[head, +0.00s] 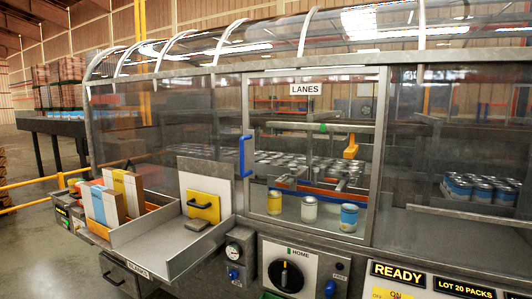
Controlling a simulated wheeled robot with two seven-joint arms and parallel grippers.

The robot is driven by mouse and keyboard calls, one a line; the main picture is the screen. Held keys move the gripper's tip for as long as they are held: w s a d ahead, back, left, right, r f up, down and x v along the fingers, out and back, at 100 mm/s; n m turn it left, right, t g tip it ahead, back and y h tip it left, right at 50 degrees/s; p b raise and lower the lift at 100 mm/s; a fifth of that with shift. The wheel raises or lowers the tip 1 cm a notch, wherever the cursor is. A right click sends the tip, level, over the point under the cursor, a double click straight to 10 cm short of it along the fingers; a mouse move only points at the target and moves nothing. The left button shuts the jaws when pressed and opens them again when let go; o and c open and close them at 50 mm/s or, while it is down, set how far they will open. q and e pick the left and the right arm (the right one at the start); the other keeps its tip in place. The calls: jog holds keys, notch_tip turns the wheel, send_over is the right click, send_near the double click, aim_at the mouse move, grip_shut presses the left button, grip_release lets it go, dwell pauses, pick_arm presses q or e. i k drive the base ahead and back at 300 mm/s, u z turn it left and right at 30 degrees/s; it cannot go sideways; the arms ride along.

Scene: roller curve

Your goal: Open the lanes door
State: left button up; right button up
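The lanes door (379,150) is a clear panel in a grey metal frame in the middle of the head view. A white sign reading LANES (306,89) is near its top. A blue upright handle (241,158) is on its left edge. The door looks shut, in line with the clear guard around it. Through it I see rows of cans, with a yellow can (274,202), a white can (309,208) and a blue can (348,217) in front. Neither of my grippers is in view.
Below the door is a panel with a black HOME knob (291,276). At left, a blanks tray (170,262) sticks out below a white board with a yellow handled block (203,206). A READY display (398,274) is at lower right. Open floor lies at far left.

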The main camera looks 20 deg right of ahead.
aim_at(247, 142)
jog(key=z, duration=0.85)
jog(key=i, duration=0.8)
jog(key=z, duration=0.9)
